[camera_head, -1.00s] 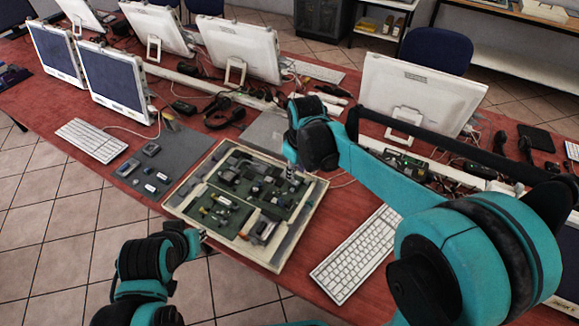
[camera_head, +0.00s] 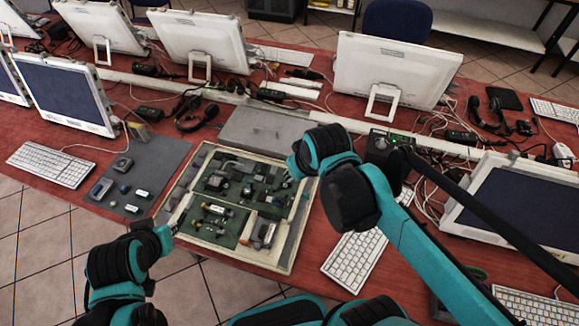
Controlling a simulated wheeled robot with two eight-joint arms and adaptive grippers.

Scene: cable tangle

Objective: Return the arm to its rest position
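My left arm comes in from the lower left. Its gripper (camera_head: 174,227) is small and dark at the front-left edge of a cream-framed tray (camera_head: 284,262). My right arm comes in from the right, and its gripper (camera_head: 288,180) is over the tray's right part, mostly hidden by the teal and black wrist. I cannot tell whether either gripper is open or shut, and I see no object clearly held. The tray holds green boards (camera_head: 225,207) with several small dark and metallic parts.
A grey mat (camera_head: 160,160) with small parts lies left of the tray. A grey closed case (camera_head: 265,130) is behind it. A white keyboard (camera_head: 352,262) lies right of it, partly under my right arm. Monitors (camera_head: 390,75), cables and headsets (camera_head: 190,110) crowd the red table (camera_head: 300,282).

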